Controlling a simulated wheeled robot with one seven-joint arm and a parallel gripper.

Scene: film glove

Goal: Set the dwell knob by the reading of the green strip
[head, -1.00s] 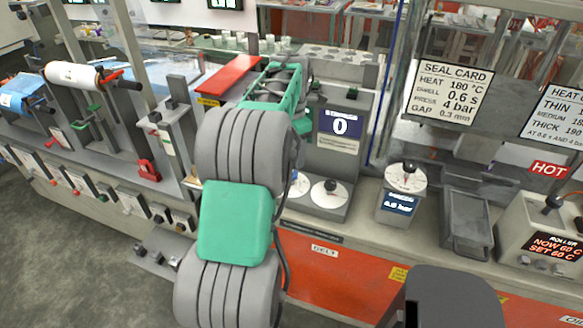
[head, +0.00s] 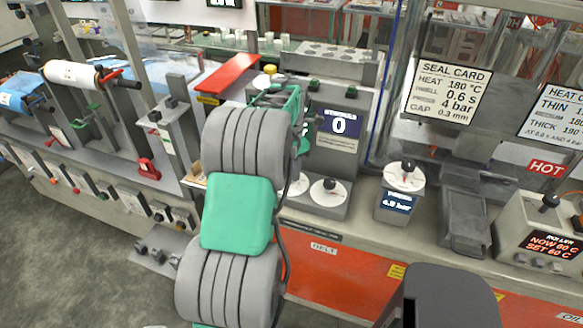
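Two white dials with dark knobs stand on the grey press unit: one (head: 329,191) is in full view, the other (head: 297,186) is partly hidden by my arm. I cannot read which is the dwell knob. The seal card (head: 447,92) reads heat 180 °C, dwell 0.6 s, press 4 bar, gap 0.3 mm. I cannot make out a green strip for certain. The green end of my arm reaches over the press unit beside the display (head: 339,124) that shows 0. My gripper's fingers cannot be made out there, and whether they are open is not shown.
Another white dial (head: 404,176) with a bar display stands to the right. Beyond it are a grey tray (head: 464,222) and a roller unit (head: 545,235) reading 60 C, near a HOT sign (head: 547,168). A red bar (head: 228,73) lies left of my arm's end.

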